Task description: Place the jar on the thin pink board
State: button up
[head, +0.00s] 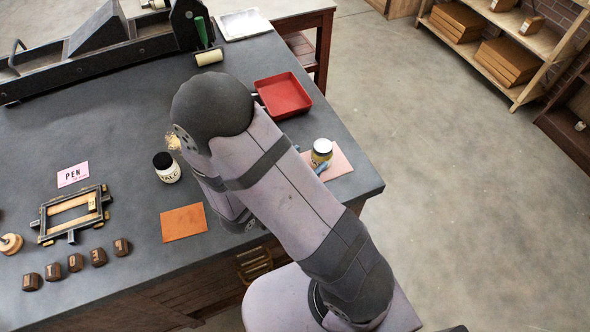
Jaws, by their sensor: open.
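A second jar (167,170), white with a black lid and marked TALC, stands left of my arm.
An orange board (184,223) lies near the front edge. A red tray (284,95) is behind the pink board. A pink PEN card (73,174), a wooden-and-metal frame (72,213) and several letter blocks (76,262) are at left. A press (110,45) stands at the back.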

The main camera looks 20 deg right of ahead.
jog(key=shift+v, duration=2.4)
jog(key=shift+s, duration=0.1)
jog(key=w+a+f+n+t+y+p, duration=0.1)
jog(key=w+a+f+n+y, duration=0.1)
jog(key=w+a+y, duration=0.4)
jog(key=a+r+n+g+y+p, duration=0.25)
jog(key=a+r+n+y, duration=0.2)
jog(key=a+y, duration=0.25)
jog(key=s+d+r+n+g+p, duration=0.1)
jog(key=s+d+r+n+g, duration=0.1)
jog(key=s+d, duration=0.2)
jog(key=s+d+r+n+g+p, duration=0.1)
jog(key=s+d, duration=0.4)
jog(key=s, duration=0.6)
jog(key=shift+s+r+n+g+h+p, duration=0.2)
jog(key=shift+r+n+g+h+p, duration=0.2)
jog(key=shift+r+n+g, duration=0.7)
